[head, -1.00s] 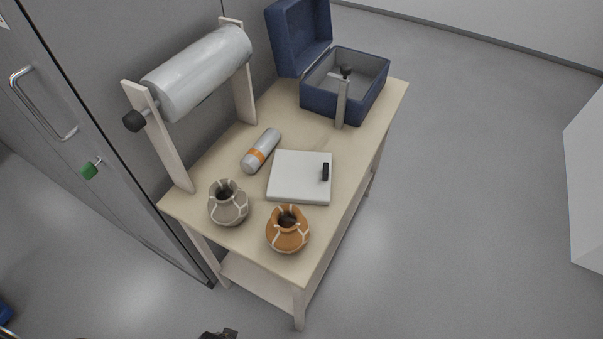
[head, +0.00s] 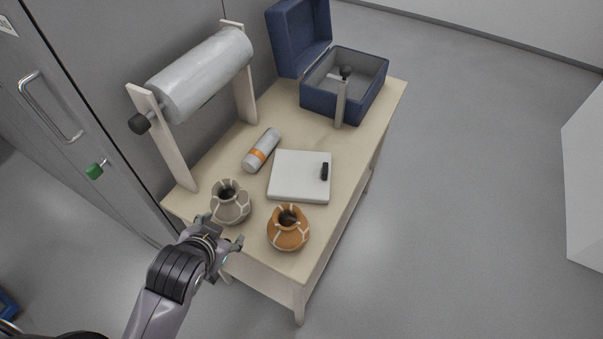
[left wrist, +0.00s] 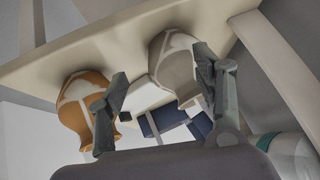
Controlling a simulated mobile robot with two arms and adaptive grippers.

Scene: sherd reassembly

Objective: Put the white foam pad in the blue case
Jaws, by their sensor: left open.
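The white foam pad (head: 292,178) lies flat on the table, with a small black object (head: 324,171) at its right side. The blue case (head: 318,103) stands open at the far end of the table, its lid (head: 300,38) raised. I see no pad inside it. My left gripper (head: 224,232) is open and empty at the table's near left edge, close to the grey jar and short of the pad. In the left wrist view its two fingers (left wrist: 160,92) are spread, with the pad (left wrist: 146,97) and case (left wrist: 172,127) beyond. My right gripper is not in view.
A grey jar (head: 230,207) and an orange jar (head: 288,233) with pale seams stand between my left gripper and the pad. A grey cylinder with an orange band (head: 262,150) lies left of the pad. A roll on a stand (head: 200,75) rises at the left; a post (head: 341,105) stands before the case.

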